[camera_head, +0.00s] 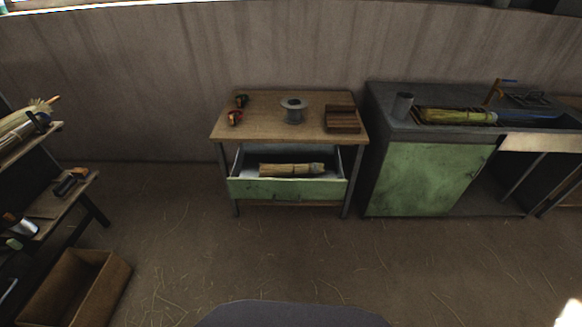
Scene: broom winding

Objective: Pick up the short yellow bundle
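A short straw-yellow bundle (288,169) lies lengthwise in the open green drawer (286,188) of the small wooden table. Its right end looks grey and bound. A longer yellow-green bundle (455,116) lies on the dark bench to the right. Neither of my grippers shows in the head view, and nothing of mine touches the bundles.
The wooden table top (265,115) holds a grey spool (293,110), a brown block (342,120) and small red and black tools. A dark bench with a green door (425,178) stands to the right. A shelf and a cardboard box (75,287) stand at left. The floor before the table is clear.

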